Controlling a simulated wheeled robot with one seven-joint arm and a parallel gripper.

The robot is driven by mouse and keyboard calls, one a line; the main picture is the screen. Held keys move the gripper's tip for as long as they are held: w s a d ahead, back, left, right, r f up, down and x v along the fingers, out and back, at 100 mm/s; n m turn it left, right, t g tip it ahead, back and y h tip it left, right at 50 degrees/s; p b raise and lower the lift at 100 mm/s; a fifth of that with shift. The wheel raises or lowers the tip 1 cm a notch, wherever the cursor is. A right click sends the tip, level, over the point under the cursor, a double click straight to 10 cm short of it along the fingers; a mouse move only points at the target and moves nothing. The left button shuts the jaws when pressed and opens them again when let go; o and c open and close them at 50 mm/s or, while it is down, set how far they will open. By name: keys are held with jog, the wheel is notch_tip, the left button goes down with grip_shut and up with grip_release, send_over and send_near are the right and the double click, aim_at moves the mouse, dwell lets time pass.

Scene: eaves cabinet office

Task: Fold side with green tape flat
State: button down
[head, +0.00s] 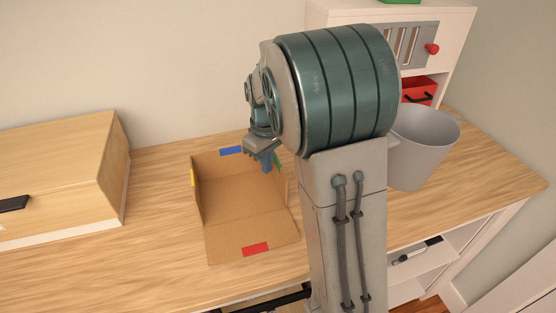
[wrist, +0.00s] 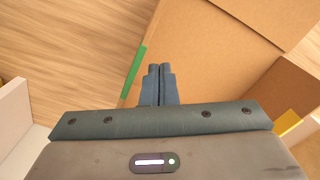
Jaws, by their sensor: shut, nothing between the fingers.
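A brown cardboard box (head: 240,207) sits open on the wooden desk. Its side with green tape (head: 278,160) is at the right and looks raised, partly hidden by my arm. In the wrist view the green tape (wrist: 134,72) runs along the cardboard edge, just left of my fingers. My gripper (head: 267,165) is shut and empty, close beside the green tape; its fingertips also show in the wrist view (wrist: 160,70). I cannot tell whether they touch the cardboard.
The sides with blue tape (head: 231,150) and yellow tape (head: 193,177) stand up; the side with red tape (head: 255,249) lies flat in front. A wooden cabinet (head: 60,170) is left, a grey bin (head: 425,145) right. Desk between cabinet and box is clear.

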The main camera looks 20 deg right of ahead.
dwell(0.6)
jog(key=d, duration=0.8)
jog(key=shift+d+b, duration=0.25)
jog(key=shift+b, duration=0.1)
dwell(0.7)
jog(key=shift+f+b, duration=2.2)
jog(key=shift+f, duration=0.8)
notch_tip(320, 180, up, 10)
jog(key=p, duration=0.7)
jog(key=shift+r, duration=0.15)
